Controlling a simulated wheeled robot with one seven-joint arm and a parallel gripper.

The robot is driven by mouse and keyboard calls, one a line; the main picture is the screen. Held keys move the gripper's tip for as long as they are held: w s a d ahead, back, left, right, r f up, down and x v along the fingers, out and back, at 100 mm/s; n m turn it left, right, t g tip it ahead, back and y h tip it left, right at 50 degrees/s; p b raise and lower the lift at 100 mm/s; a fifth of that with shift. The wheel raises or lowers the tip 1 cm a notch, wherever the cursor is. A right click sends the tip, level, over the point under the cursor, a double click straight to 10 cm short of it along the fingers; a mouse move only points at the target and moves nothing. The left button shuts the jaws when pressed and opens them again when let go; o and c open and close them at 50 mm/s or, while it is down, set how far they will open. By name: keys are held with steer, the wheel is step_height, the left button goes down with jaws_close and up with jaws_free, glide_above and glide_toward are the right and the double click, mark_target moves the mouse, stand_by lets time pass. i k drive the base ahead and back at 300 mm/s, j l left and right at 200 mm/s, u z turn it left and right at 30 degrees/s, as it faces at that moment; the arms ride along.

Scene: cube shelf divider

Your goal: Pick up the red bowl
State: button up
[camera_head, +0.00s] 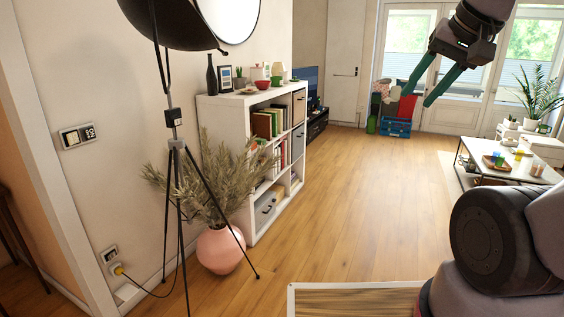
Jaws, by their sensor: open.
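A small red bowl (263,84) appears to stand on top of the white cube shelf (252,97), left of the picture's middle. Another small red item (276,81) is just right of it; its shape is too small to tell. My gripper (419,98) hangs at the upper right with its two green fingers apart and nothing between them. It is well to the right of the shelf and not touching the bowl.
A black tripod lamp (175,144) and a pink vase (220,250) with bushy branches stand before the shelf's left end. A dark bottle (211,75) and a picture frame (225,79) share the shelf top. The wooden floor (345,200) is clear. A low table (505,173) stands right.

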mark_target(261, 85)
steer(key=i, duration=2.25)
steer(key=i+l+u, duration=0.1)
steer(key=i+u, duration=0.25)
steer(key=i, duration=0.2)
steer(key=i+l+u, duration=0.35)
steer(key=i, duration=0.25)
steer(key=i+l+u, duration=0.3)
steer(key=i, duration=0.2)
